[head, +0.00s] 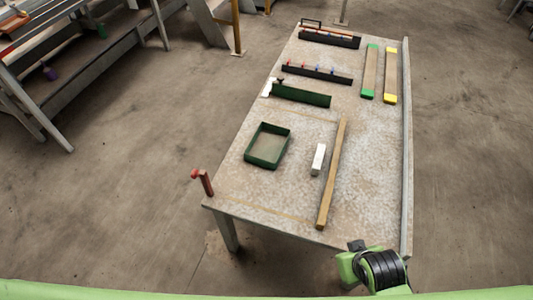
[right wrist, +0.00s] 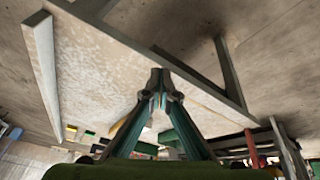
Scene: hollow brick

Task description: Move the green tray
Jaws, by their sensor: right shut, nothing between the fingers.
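The green tray (head: 262,164) is a shallow open rectangular box. In the head view it lies flat on the left-middle part of the table, and it looks empty. My right gripper (right wrist: 160,84) shows in the right wrist view with its two fingertips together and nothing between them. In the head view only a green and black part of my right arm shows at the table's near right corner, clear of the tray. I cannot make out the tray for sure in the right wrist view. My left gripper is in neither view.
On the table (head: 240,200), a white block (head: 318,159) and a long wooden bar (head: 333,175) lie right of the tray. A dark green holder (head: 300,95) stands behind it. A red upright piece (head: 204,182) is at the near left corner.

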